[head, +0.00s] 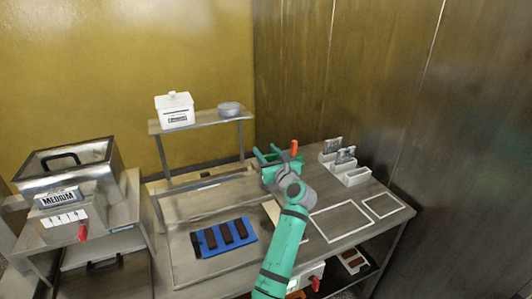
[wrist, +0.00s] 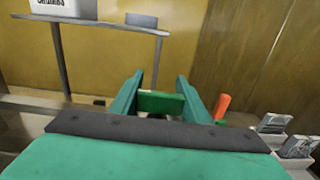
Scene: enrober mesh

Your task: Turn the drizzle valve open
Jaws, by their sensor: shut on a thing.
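My gripper (head: 266,153) is over the back of the work table, left of an upright orange-red handle. In the wrist view its two green fingers stand apart, with a green block (wrist: 160,103) between them, and my gripper (wrist: 158,92) is shut on this block. The orange-red handle (wrist: 221,106) is outside the right finger. A red knob (head: 83,232) is on the front of the steel machine labelled MEDIUM at the left. Another red knob (head: 315,283) is on a white box below the table. No part is clearly marked as the drizzle valve.
A blue tray (head: 206,246) with dark bars lies on the table. White bins (head: 355,176) with labels stand at the back right. White outlined areas (head: 341,222) are empty.

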